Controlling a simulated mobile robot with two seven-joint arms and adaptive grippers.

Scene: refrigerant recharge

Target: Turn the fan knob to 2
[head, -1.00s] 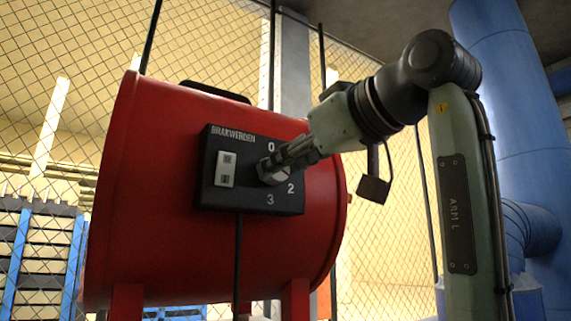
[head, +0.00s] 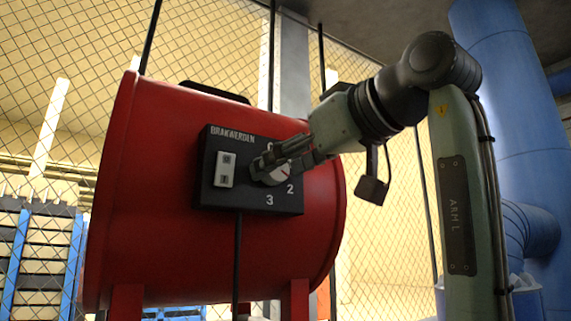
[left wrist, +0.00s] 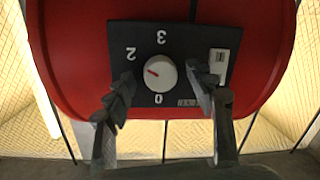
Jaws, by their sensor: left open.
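The black control panel (head: 212,195) sits on the red drum-shaped fan (head: 150,225). Its round white fan knob (head: 278,174) is partly covered by a finger in the head view. The knob (left wrist: 160,74) shows fully in the left wrist view, where the picture is upside down. Its red mark points left and slightly up, a little below the 2. The digits 0, 2 and 3 show; the 1 is hidden. My left gripper (head: 280,158) is open in front of the panel. In the left wrist view its fingers (left wrist: 160,80) stand apart on either side of the knob, not touching it. My right gripper is not in view.
A white rocker switch (head: 225,169) is left of the knob on the panel. A black cable (head: 238,260) hangs below the panel. A wire mesh fence (head: 80,100) stands behind the fan. A large blue pipe (head: 510,120) rises at the right.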

